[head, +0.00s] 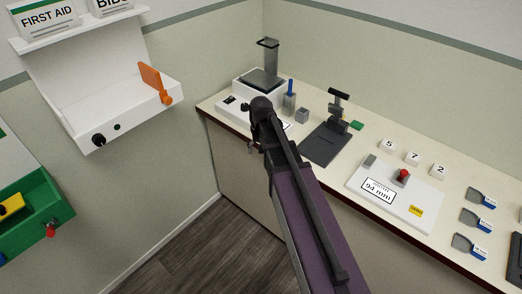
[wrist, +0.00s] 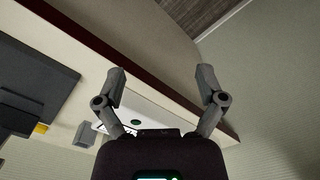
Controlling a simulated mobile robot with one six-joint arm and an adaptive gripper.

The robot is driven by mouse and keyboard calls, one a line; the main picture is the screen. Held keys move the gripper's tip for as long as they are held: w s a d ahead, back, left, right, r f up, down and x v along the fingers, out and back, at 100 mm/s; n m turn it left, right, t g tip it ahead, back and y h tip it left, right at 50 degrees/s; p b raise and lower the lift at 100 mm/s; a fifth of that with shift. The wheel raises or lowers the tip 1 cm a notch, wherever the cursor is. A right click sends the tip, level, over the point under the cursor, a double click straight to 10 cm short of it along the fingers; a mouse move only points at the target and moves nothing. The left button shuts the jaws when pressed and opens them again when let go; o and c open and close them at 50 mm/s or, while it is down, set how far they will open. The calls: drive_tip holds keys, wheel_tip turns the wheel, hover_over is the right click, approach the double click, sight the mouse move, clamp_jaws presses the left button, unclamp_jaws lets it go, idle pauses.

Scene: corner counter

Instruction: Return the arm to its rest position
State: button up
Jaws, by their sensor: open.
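My arm reaches up from the bottom of the head view toward the counter (head: 330,180). In the head view its end lies in front of the counter's left part, and my fingers are mostly hidden behind the wrist. In the wrist view my gripper (wrist: 160,85) is open, with its two fingers wide apart and nothing between them. Past the fingers are the counter's dark edge (wrist: 150,70) and its pale front panel. I cannot tell from the frames how far the fingers are from that edge.
On the counter are a white scale-like device (head: 262,82), a dark plate stand (head: 325,143), a white board with a red knob (head: 395,190) and several blue-handled scoops (head: 470,245). A white wall unit (head: 110,100) and a green box (head: 35,215) hang left. Floor (head: 190,250) is clear.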

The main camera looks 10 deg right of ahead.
drive_tip(key=shift+s, duration=0.1)
drive_tip(key=s+n, duration=0.1)
drive_tip(key=s, duration=1.2)
drive_tip(key=shift+s, duration=0.2)
idle(1.6)
